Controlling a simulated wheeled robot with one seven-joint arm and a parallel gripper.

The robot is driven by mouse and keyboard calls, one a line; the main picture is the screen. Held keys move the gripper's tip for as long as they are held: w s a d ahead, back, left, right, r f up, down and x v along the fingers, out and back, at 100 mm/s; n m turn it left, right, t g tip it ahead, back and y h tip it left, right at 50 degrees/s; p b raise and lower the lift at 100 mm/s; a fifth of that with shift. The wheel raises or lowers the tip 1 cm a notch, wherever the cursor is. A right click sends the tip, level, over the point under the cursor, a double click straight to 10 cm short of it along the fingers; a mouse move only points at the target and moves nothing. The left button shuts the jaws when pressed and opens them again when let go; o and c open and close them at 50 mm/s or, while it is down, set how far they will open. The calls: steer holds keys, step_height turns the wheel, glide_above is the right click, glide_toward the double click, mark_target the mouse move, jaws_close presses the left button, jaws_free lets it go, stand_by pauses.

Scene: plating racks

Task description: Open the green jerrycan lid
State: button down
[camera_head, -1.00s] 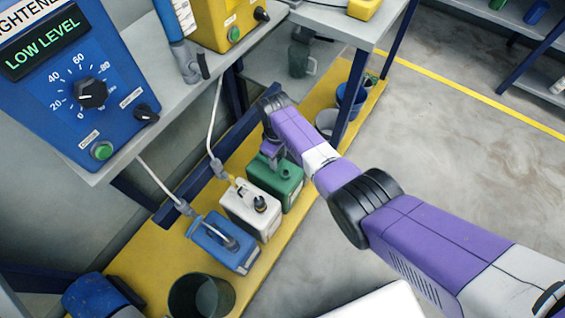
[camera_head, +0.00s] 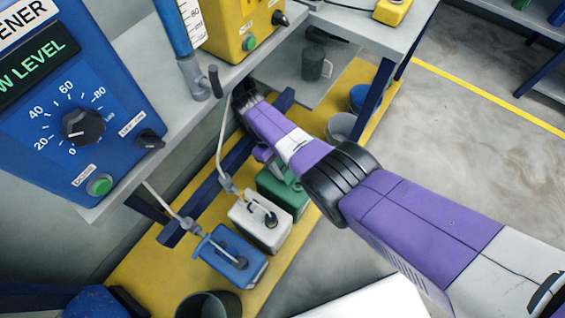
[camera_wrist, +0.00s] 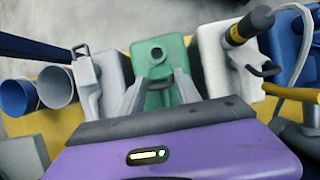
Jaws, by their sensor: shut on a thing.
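The green jerrycan (camera_head: 281,191) stands on the yellow floor strip, partly covered by my arm in the head view. In the wrist view the green jerrycan (camera_wrist: 176,50) is central, with a dark round spot on its top; I cannot tell whether that is an open mouth or a cap. My gripper (camera_wrist: 160,80) is over the jerrycan's top, its two grey fingers on either side of a green part just below the dark spot. It is shut on that part; whether it is the lid or the handle is unclear.
A white jerrycan (camera_head: 258,225) and a blue jerrycan (camera_head: 229,262) stand beside the green one, with hoses running to them. In the wrist view a grey-white container (camera_wrist: 113,72) is close on the left. The bench (camera_head: 215,110) overhangs behind. Open floor (camera_head: 460,150) lies right.

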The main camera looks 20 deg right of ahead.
steer(key=shift+w+d, duration=0.2)
steer(key=shift+w, duration=0.05)
steer(key=c, duration=1.1)
jaws_free()
steer(key=shift+s, duration=0.1)
steer(key=p+v, duration=0.2)
steer(key=v, duration=0.5)
steer(key=shift+a+r, duration=0.1)
steer(key=shift+r, duration=0.25)
